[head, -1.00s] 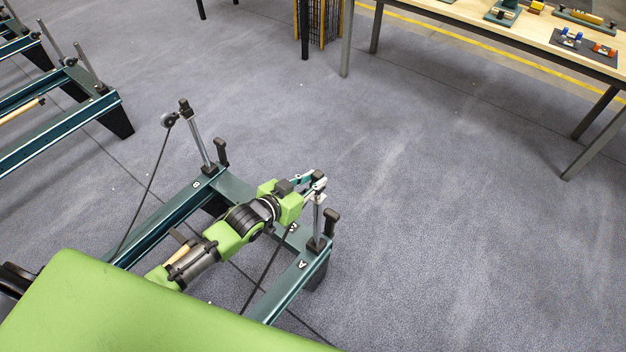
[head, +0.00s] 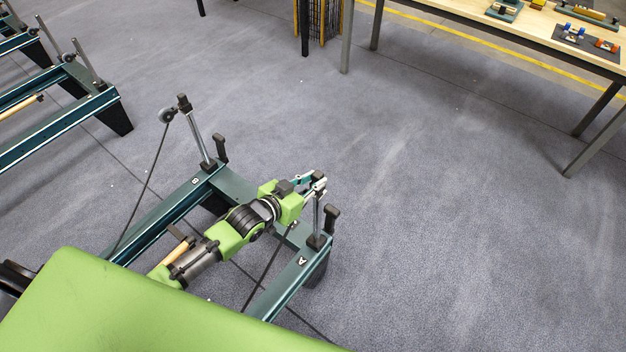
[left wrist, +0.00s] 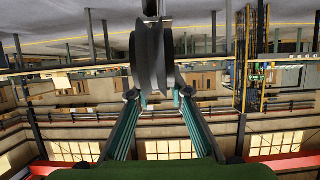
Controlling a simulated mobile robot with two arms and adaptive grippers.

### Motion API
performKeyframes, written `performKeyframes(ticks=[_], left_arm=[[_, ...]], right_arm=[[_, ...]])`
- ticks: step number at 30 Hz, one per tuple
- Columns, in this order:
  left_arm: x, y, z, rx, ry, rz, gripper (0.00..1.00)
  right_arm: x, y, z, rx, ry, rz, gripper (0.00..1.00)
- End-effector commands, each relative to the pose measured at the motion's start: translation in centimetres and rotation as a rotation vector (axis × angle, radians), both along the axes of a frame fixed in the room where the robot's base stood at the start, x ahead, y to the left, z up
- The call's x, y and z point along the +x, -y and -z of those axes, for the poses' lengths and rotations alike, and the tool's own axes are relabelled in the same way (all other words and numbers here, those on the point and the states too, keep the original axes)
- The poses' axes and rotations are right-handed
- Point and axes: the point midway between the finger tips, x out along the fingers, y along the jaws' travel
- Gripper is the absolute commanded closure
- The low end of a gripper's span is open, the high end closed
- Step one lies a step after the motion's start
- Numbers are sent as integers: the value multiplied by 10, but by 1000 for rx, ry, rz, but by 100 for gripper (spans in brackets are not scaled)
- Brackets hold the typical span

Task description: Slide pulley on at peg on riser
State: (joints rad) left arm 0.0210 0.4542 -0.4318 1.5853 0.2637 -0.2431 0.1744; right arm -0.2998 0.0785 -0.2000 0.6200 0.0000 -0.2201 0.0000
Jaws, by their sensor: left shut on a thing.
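My left gripper (head: 316,182) is at the top of riser A (head: 316,214), a metal post on the near right corner of the teal frame. In the left wrist view, the left gripper (left wrist: 161,98) is shut on a dark grey grooved pulley (left wrist: 153,58), seen nearly edge-on between the fingertips. A dark part with a pale collar (left wrist: 151,10) shows just above the pulley; I cannot tell if it is the peg or whether the pulley is around it. In the head view, the fingers hide the peg and most of the pulley. My right gripper is not in view.
Riser B (head: 199,138) stands at the frame's left corner with a pulley (head: 167,115) and a cord running down. A workbench (head: 540,35) with parts is at upper right. Open floor lies between.

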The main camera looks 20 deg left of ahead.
Motion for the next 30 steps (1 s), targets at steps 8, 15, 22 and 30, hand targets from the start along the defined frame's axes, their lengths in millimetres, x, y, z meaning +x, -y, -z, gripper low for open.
performKeyframes(ticks=[8, 15, 22, 30], left_arm=[[0, 0, 7, -1, 2, 0, 100], [0, 0, 13, -1, 2, 0, 100], [0, 0, 12, 0, 1, 0, 61], [-2, -1, 13, 0, -1, 0, 61]], right_arm=[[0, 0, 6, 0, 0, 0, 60], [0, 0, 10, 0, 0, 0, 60], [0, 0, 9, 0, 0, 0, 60], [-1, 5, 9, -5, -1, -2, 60]])
